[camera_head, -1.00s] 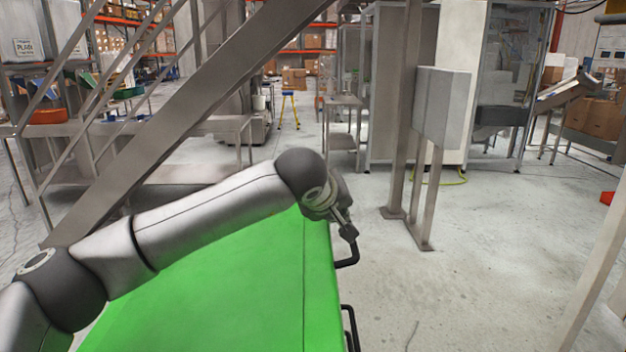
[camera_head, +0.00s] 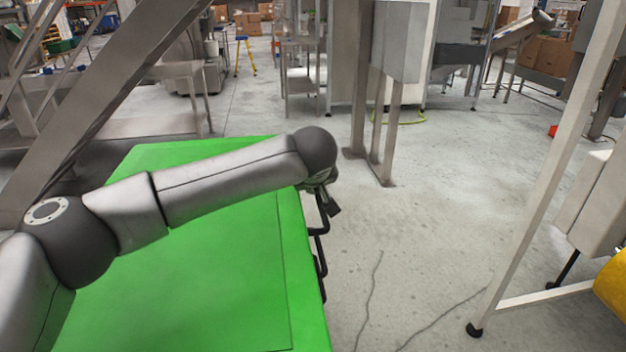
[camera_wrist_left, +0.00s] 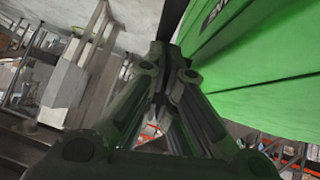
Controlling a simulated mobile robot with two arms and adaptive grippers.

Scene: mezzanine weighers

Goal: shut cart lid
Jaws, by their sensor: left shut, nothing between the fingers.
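The green cart (camera_head: 130,260) fills the lower left of the head view, with its flat green top facing up. The lid (camera_head: 200,290) appears to lie flat over the top, with a seam along its right side. Black handles (camera_head: 320,250) stick out from the cart's right side. My left gripper (camera_head: 333,208) hangs just past the right edge, near the upper handle. In the left wrist view its fingers (camera_wrist_left: 160,110) are closed together with nothing between them, beside the cart's green side (camera_wrist_left: 260,50). Whether it touches the cart cannot be told. My right gripper is not in view.
A grey metal staircase (camera_head: 100,80) stands behind the cart on the left. A grey box on posts (camera_head: 400,45) stands beyond it. A white-legged frame (camera_head: 540,200) is at the right. The concrete floor (camera_head: 420,220) right of the cart is clear.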

